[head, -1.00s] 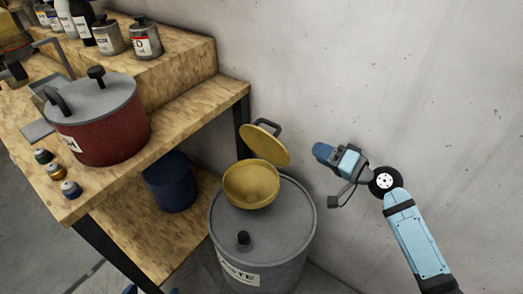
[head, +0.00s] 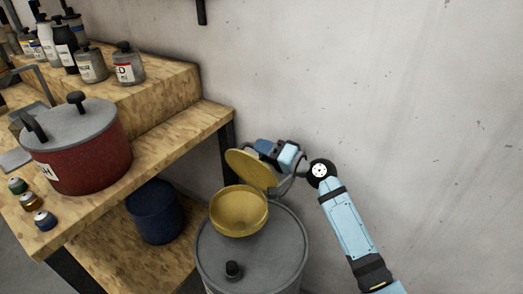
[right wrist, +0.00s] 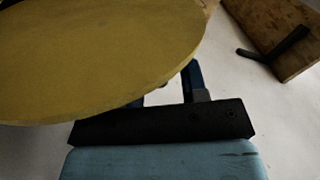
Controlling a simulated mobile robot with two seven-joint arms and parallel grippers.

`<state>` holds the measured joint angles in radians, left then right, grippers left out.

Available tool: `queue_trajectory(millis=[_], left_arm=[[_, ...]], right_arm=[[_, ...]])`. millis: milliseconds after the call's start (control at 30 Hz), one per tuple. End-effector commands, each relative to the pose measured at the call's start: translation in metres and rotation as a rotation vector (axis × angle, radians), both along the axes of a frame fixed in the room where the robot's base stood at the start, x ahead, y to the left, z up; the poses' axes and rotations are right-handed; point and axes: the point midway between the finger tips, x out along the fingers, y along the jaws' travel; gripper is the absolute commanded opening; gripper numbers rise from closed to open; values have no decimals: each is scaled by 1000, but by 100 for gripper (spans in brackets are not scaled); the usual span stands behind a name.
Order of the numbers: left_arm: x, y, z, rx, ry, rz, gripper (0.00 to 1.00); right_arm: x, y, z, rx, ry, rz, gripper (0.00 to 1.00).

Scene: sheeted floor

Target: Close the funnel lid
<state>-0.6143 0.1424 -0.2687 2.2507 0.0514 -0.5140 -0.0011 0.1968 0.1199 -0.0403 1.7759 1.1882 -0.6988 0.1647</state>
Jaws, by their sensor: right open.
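The yellow funnel (head: 239,212) sits on top of a grey drum. Its round yellow lid (head: 250,168) is raised and tilted back behind the bowl. In the right wrist view the lid (right wrist: 95,60) fills the upper left, close to the camera, and hides part of the fingers. My right gripper (head: 264,147) is open, just behind the lid's upper right edge, on the wall side. I cannot tell whether it touches the lid. My left gripper is not in view.
The grey drum (head: 270,262) has a black cap (head: 233,270). On the left, a wooden bench (head: 160,145) holds a red pot (head: 78,150) and bottles. A blue bin (head: 155,212) stands on its lower shelf. The pale wall (head: 400,90) is close behind my right arm.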

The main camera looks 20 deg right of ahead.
Motion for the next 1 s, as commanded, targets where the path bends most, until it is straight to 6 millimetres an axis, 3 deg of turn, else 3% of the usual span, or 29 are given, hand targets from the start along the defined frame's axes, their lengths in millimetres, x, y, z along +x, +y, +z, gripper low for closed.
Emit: queue_trajectory(millis=[400,433,600,1000], left_arm=[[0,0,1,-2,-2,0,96],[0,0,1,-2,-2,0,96],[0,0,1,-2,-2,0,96],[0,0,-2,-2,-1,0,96]], right_arm=[[8,7,0,0,0,1,40],[8,7,0,0,0,1,38],[8,7,0,0,0,1,0],[5,11,-2,-31,-22,0,0]])
